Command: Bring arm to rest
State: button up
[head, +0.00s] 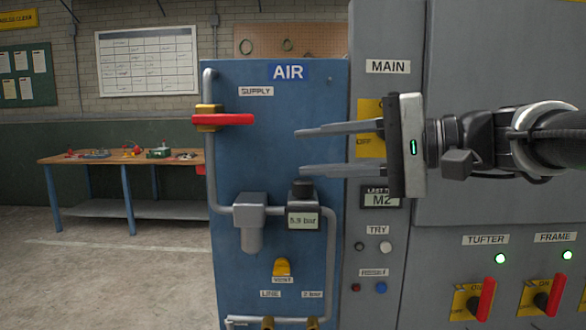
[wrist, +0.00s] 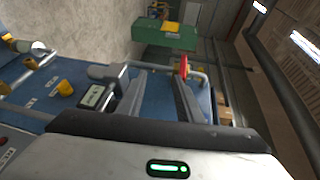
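My gripper (head: 300,152) reaches in from the right in the head view, its two grey fingers pointing left. The fingers are apart with nothing between them. In the picture they overlap the blue AIR panel (head: 260,180), below and right of the red supply valve handle (head: 223,120) and just above the black regulator knob (head: 302,188). I cannot tell how near the panel they are. In the wrist view the fingers (wrist: 158,85) are also spread. The red handle (wrist: 183,66) shows there beyond the right finger, and the gauge (wrist: 94,96) is left of the left finger.
The grey MAIN panel (head: 395,250) stands right of the blue panel, with red-handled switches (head: 486,297) and lit green lamps (head: 501,258). Grey pipes (head: 212,170) stick out from the blue panel. A workbench (head: 125,161) stands at the back left, with open floor (head: 110,270) before it.

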jog(key=s+a+f+g+h, duration=0.15)
jog(key=s+f+h, duration=0.35)
jog(key=f, duration=0.6)
jog(key=s+d+f+n+h, duration=0.3)
jog(key=s+d+f+h, duration=0.2)
jog(key=f, duration=0.4)
jog(key=s+d+f+n+h, duration=0.2)
jog(key=s+d+f+h, duration=0.35)
jog(key=f, duration=0.25)
notch_tip(320, 180, up, 19)
jog(key=p, duration=1.9)
jog(key=shift+w+d+y, duration=0.3)
jog(key=shift+w+y, duration=0.05)
jog(key=shift+w, duration=0.1)
